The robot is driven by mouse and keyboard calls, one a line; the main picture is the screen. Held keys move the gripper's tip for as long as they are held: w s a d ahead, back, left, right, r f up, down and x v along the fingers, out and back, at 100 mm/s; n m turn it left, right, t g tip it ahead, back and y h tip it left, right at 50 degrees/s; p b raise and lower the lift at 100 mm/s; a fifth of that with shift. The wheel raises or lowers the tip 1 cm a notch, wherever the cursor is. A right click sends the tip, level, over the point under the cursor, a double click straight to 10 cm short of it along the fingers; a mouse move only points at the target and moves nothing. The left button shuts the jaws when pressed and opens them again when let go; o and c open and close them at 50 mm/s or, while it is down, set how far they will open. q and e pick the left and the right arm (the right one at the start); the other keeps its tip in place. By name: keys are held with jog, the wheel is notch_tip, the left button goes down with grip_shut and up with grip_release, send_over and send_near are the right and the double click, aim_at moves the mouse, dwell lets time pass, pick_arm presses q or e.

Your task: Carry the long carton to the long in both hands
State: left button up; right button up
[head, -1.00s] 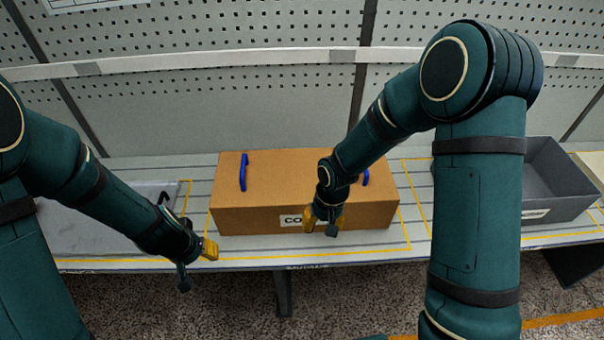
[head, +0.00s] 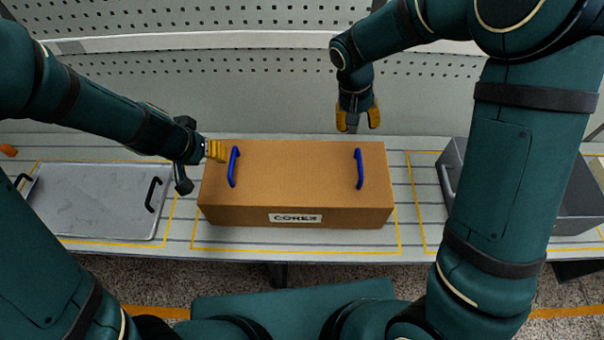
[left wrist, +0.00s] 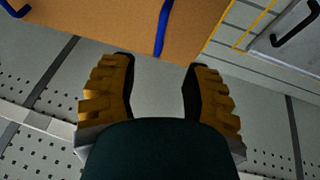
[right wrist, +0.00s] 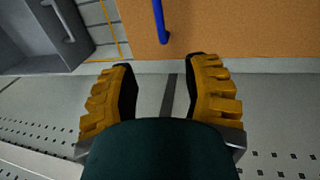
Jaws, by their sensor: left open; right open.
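The long carton (head: 300,190) is a brown box with a "CORES" style label on its front and a blue handle near each end of its top. It rests on the grey bench inside a yellow outline. My left gripper (head: 217,151) is open and empty above the carton's back left corner, close to the left blue handle (head: 233,167). That handle also shows in the left wrist view (left wrist: 163,28). My right gripper (head: 357,115) is open and empty above and behind the carton, near the right blue handle (head: 360,169). That handle also shows in the right wrist view (right wrist: 160,22).
A flat grey tray (head: 90,203) with black handles lies left of the carton. A dark grey bin (head: 585,226) stands to the right, partly hidden by my right arm. A perforated panel (head: 230,90) rises behind the bench (head: 408,190).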

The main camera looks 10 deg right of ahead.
aim_at(230, 167)
pick_arm(q)
jog(key=shift+s+a, duration=0.15)
jog(key=shift+s, duration=0.05)
pick_arm(e)
jog(key=shift+s+a+r, duration=0.1)
jog(key=shift+s+a, duration=0.1)
jog(key=shift+s, duration=0.05)
pick_arm(q)
jog(key=shift+x, duration=6.85)
pick_arm(e)
jog(key=shift+s+d+f, duration=0.1)
jog(key=shift+d+f, duration=0.35)
jog(key=shift+f, duration=1.8)
jog(key=shift+w+d+f, duration=0.1)
jog(key=shift+d+f, duration=0.4)
jog(key=shift+f, duration=1.75)
jog(key=shift+s+d+f, duration=0.1)
jog(key=shift+d+f, duration=0.35)
jog(key=shift+f, duration=1.8)
pick_arm(q)
grip_shut()
pick_arm(e)
grip_shut()
